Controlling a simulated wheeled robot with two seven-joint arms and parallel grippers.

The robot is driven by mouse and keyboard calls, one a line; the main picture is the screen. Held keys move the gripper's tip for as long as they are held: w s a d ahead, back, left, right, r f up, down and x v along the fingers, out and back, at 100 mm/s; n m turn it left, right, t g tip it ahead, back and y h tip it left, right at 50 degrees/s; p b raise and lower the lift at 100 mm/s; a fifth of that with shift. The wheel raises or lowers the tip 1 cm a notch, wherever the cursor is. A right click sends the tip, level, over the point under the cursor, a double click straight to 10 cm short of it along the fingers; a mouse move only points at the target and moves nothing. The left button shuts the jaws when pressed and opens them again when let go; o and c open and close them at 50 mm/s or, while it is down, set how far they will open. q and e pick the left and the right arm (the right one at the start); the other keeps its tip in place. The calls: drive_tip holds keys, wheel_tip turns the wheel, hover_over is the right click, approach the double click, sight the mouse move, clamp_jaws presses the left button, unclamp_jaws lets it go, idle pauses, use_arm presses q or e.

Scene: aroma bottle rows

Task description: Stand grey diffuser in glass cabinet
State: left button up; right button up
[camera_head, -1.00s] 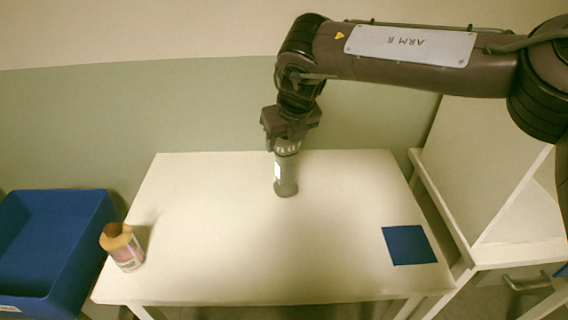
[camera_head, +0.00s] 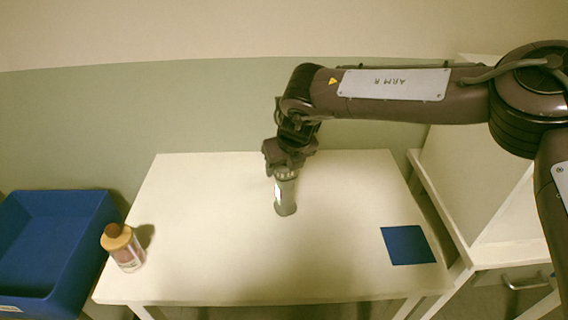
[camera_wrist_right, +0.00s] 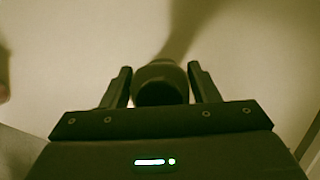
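The grey diffuser (camera_head: 287,199) is a slim grey bottle with a pale label patch, over the back middle of the white table. My right gripper (camera_head: 286,174) points down and is shut on its upper end. In the right wrist view, the dark round top of the diffuser (camera_wrist_right: 160,84) sits between the two fingers of the gripper (camera_wrist_right: 160,92). The bottle is nearly upright; I cannot tell whether its base touches the table. A white cabinet-like unit (camera_head: 475,190) stands at the right, partly hidden by my right arm; I cannot make out glass. My left gripper is out of view.
A bottle with a tan shoulder and brown cap (camera_head: 127,252) stands at the table's left edge. A blue bin (camera_head: 45,245) is left of the table. A flat blue square (camera_head: 408,245) lies at the table's right. The table (camera_head: 240,255) is clear at the front middle.

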drive_tip(key=shift+o, duration=1.3)
